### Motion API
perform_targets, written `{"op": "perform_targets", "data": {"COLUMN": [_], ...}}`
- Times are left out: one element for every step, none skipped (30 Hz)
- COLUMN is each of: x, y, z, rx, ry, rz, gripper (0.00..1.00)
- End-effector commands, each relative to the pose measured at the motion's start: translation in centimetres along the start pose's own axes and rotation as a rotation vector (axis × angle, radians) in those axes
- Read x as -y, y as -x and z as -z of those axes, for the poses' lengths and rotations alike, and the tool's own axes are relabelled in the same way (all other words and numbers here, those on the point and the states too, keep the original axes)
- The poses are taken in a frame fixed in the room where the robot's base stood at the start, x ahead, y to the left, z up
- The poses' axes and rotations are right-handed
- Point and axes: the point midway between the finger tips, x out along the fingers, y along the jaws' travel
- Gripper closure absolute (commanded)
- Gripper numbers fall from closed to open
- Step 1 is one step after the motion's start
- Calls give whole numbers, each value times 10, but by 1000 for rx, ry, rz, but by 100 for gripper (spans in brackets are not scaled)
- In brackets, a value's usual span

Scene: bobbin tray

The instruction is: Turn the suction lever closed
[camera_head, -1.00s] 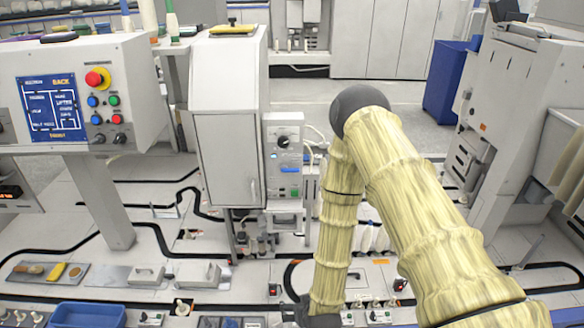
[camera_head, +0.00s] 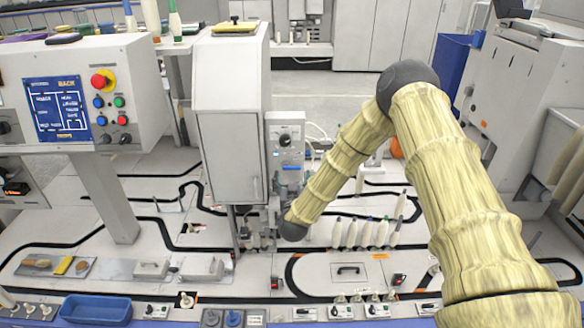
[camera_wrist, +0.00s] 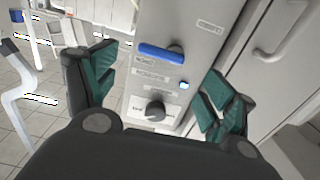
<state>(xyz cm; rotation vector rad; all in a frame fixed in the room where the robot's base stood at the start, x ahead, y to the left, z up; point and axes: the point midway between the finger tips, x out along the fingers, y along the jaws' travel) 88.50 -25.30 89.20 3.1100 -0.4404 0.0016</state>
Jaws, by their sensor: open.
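A grey control panel (camera_wrist: 172,85) on the machine fills the middle of the wrist view, upside down compared with the head view. A blue lever (camera_wrist: 160,53) lies across it, nearly level in the wrist view, on a grey round pivot. It shows small in the head view (camera_head: 291,168). A black knob (camera_wrist: 155,111) is on the same panel. My gripper (camera_wrist: 160,72) is open, with teal-padded fingers on either side of the panel, apart from the lever. The gap in depth is hard to judge.
The tall grey cabinet (camera_head: 228,150) stands directly left of the panel in the head view. Several bobbins (camera_head: 365,232) stand on the conveyor deck to the right. A blue tray (camera_head: 96,308) and an operator console (camera_head: 70,95) are at left.

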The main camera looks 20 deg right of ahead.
Motion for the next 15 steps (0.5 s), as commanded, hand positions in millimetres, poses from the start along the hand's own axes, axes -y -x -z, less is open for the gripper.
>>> {"op": "perform_targets", "data": {"x": [0, 0, 0, 0, 0, 0, 0, 0, 0, 0, 0, 0, 0, 0, 0], "y": [-9, -14, -20, -25, -29, -34, -38, -42, -46, -48, -51, -54, -56, -57, -58], "z": [2, 3, 2, 2, 2, 2, 2, 2, 2, 1, 1, 0, 0, 0, 0], "rx": [0, -1, -1, 0, 0, -1, 0, 0, 0, 0, 1, 1, 1, 2, 2], "ry": [-1, -1, -1, -1, -1, -1, -2, -2, -2, -1, -1, -1, -1, -1, -1], "rz": [-1, -1, -1, -1, 0, 0, 0, 1, 0, 0, 1, 1, 1, 1, 1], "gripper": [16, 16, 16, 16, 16, 16, 16, 16, 16, 16, 16, 16, 16, 16, 16]}}
